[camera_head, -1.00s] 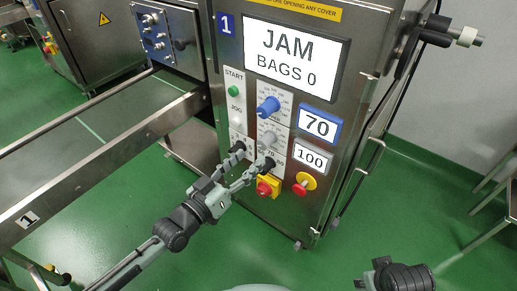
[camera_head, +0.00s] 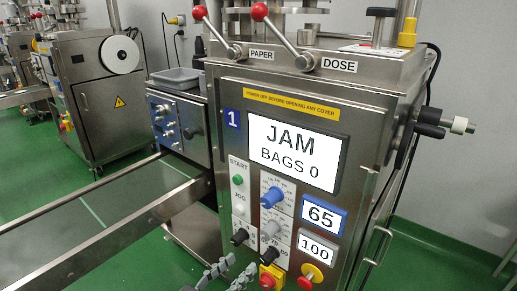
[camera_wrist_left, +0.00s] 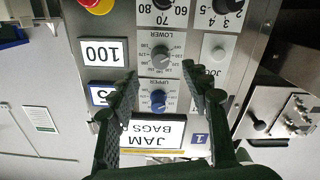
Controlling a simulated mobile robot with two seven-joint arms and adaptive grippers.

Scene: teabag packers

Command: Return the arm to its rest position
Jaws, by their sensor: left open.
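My left gripper (camera_head: 226,277) shows at the bottom edge of the head view, in front of the lower part of the machine's panel. Its fingers are apart with nothing between them, and the rest of the arm is out of the picture. In the left wrist view the open gripper (camera_wrist_left: 160,85) faces the upside-down panel. The blue upper knob (camera_wrist_left: 158,100) and the grey lower knob (camera_wrist_left: 160,62) appear between the fingers, apart from them. My right gripper is not in view.
The steel machine (camera_head: 300,100) has a screen (camera_head: 293,150) reading JAM BAGS 0. Its small displays read 65 (camera_head: 321,217) and 100 (camera_head: 317,249). Red-tipped levers (camera_head: 270,25) stand on top. A red stop button (camera_head: 310,277) is low on the panel. A conveyor (camera_head: 110,225) runs left.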

